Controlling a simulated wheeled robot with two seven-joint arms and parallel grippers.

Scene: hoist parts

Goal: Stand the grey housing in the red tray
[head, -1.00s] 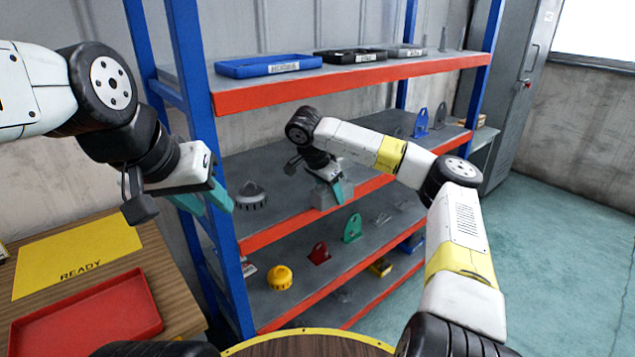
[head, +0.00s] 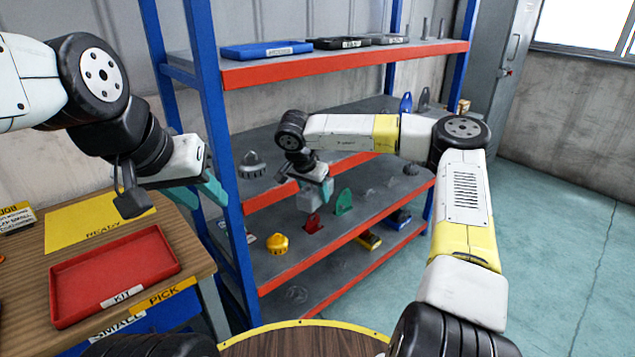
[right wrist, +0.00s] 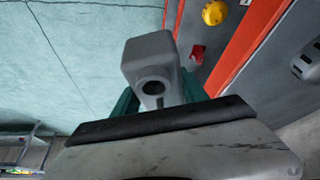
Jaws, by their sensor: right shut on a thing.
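The grey housing (head: 311,202) is a block with a round hole, which shows in the right wrist view (right wrist: 150,60). My right gripper (head: 321,188) is shut on it and holds it in the air in front of the shelf rack. The teal fingers show on both sides of the housing in the right wrist view. The red tray (head: 118,278), labelled KIT, lies empty on the wooden table at the lower left. My left gripper (head: 213,190) is beside the blue rack post, right of the tray and higher, with nothing seen in it; its finger gap is hard to make out.
The rack (head: 340,62) has blue posts and red-edged shelves. A grey domed part (head: 252,166), a yellow part (head: 277,244) and a green bracket (head: 343,202) sit on its shelves. Open floor is at right.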

